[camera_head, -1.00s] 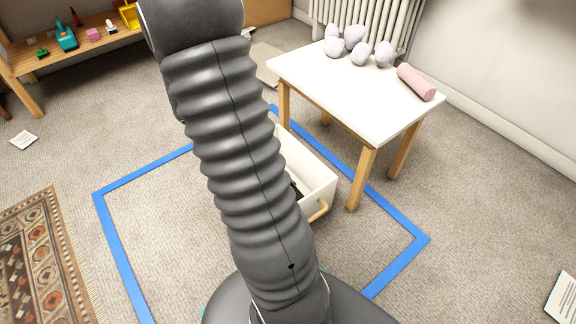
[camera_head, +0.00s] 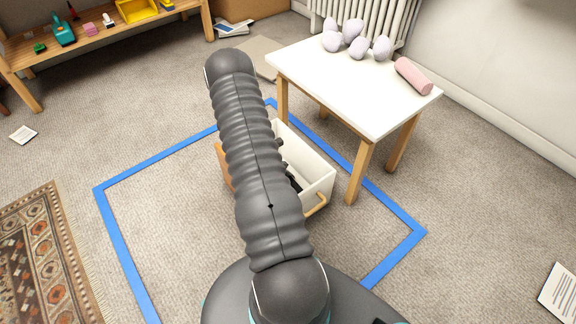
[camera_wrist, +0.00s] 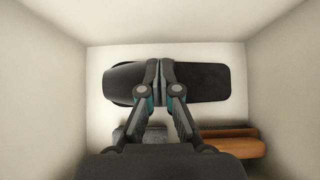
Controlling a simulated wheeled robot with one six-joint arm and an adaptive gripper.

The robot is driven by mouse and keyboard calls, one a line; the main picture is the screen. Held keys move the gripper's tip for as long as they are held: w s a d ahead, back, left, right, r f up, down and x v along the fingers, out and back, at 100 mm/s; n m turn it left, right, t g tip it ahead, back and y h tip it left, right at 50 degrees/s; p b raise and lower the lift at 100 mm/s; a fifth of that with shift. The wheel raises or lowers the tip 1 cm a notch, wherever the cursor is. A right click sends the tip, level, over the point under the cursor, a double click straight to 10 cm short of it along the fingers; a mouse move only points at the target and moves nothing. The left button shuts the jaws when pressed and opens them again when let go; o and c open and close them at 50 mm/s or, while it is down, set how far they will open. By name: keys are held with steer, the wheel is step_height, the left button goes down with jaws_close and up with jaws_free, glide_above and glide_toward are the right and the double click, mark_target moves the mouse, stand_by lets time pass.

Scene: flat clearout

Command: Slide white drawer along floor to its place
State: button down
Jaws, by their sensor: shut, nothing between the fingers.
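The white drawer (camera_head: 312,162) stands on the carpet inside a blue tape outline (camera_head: 150,165), beside the white table's near leg. A wooden handle (camera_head: 317,205) is on its near end. My arm hides its left part. In the wrist view, the drawer's pale walls (camera_wrist: 285,70) surround my gripper (camera_wrist: 160,68), which is shut and empty. The fingers point down into the drawer, over a dark object (camera_wrist: 212,82) on its bottom. I cannot tell whether they touch it.
The white table (camera_head: 350,85) with pale round objects and a pink roll (camera_head: 413,76) stands right of the drawer. A patterned rug (camera_head: 40,260) lies at left, a wooden shelf (camera_head: 110,30) at the back. Carpet inside the tape at left is clear.

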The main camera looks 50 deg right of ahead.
mark_target(300, 167)
steer(key=x, duration=0.9)
steer(key=shift+b, duration=0.35)
